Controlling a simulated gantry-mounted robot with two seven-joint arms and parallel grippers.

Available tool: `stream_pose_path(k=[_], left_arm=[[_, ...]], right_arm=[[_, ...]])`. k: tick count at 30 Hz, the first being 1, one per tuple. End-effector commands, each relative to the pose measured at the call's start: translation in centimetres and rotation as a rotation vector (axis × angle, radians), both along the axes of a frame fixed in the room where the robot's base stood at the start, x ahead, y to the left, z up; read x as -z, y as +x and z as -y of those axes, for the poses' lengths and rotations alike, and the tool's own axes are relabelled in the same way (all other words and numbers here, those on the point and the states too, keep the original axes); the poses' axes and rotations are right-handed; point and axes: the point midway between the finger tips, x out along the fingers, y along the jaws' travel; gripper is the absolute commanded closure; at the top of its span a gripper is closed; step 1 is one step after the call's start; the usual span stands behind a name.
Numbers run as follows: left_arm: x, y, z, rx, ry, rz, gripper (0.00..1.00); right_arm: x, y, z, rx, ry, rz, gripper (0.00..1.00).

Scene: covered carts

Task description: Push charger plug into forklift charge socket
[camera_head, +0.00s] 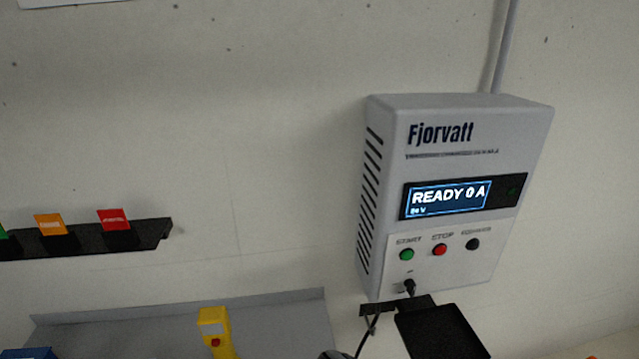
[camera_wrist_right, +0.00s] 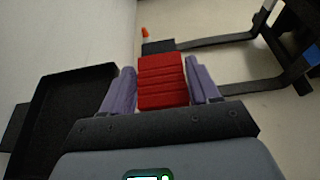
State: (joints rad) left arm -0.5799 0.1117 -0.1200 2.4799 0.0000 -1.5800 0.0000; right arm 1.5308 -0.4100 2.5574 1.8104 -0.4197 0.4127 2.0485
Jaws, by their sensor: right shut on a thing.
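My right gripper (camera_wrist_right: 162,80) shows in the right wrist view, its two purple-grey fingers shut on a red ribbed block, the charger plug (camera_wrist_right: 163,82). The plug is held between the fingers, and its far end points away from the camera. The forklift shows in part at the upper right as two dark forks (camera_wrist_right: 215,40) and a dark frame (camera_wrist_right: 296,30). I cannot make out the charge socket in either view. In the head view neither gripper shows. A grey Fjorvatt charger box (camera_head: 450,200) hangs on the wall there, its screen reading READY 0 A.
A black tray (camera_head: 440,330) sits below the charger. A black tray-like piece (camera_wrist_right: 60,115) stands left of the gripper in the wrist view. A dark rack (camera_head: 90,240) with coloured tags is on the left wall. A yellow object (camera_head: 216,330) stands at the bottom. A small orange object (camera_wrist_right: 145,33) lies beyond the plug.

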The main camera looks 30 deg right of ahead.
Motion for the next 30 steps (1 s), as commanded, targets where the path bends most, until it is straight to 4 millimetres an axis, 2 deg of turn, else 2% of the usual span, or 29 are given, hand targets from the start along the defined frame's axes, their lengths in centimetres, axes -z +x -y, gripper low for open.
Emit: stream_pose_path(k=[1,15,18,22,30], left_arm=[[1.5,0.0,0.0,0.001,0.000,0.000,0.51],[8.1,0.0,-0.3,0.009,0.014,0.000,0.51],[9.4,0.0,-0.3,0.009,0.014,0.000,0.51],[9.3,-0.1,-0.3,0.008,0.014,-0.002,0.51],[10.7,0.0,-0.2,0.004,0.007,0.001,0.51]], right_arm=[[0.6,0.4,0.1,0.002,-0.002,0.004,0.81],[0.6,3.3,1.0,0.001,-0.001,0.004,0.81],[0.6,5.0,1.6,0.001,-0.003,0.007,0.81],[0.1,7.5,2.4,-0.001,-0.002,0.002,0.81],[0.3,12.3,3.9,0.000,-0.002,0.004,0.81]])
